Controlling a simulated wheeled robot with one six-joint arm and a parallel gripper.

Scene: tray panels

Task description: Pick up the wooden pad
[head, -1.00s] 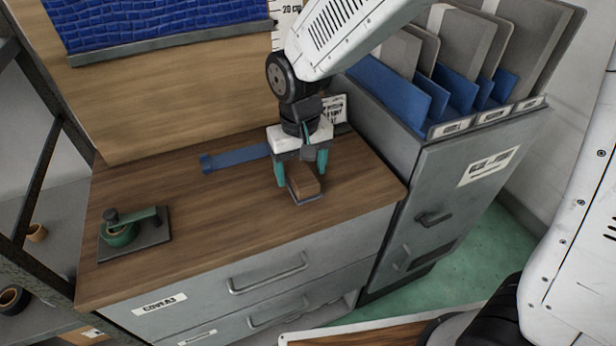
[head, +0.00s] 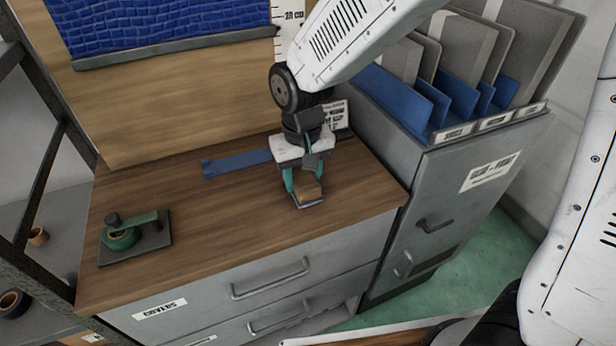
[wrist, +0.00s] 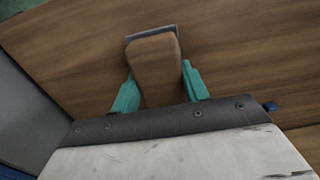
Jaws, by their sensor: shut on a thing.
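The wooden pad (head: 307,188) is a small brown block with a grey edge or plate at its front. It is at the front right of the wooden counter top. My gripper (head: 304,186) reaches down over it, with its teal fingers on either side. In the wrist view the pad (wrist: 156,65) lies between the two teal fingers (wrist: 157,92), and the grey plate shows at its far end. The gripper is shut on the pad. I cannot tell whether the pad is clear of the counter.
A blue strip (head: 236,163) lies on the counter (head: 215,225) behind the gripper. A grey cabinet with upright folders (head: 455,180) stands close on the right. The counter's middle is clear.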

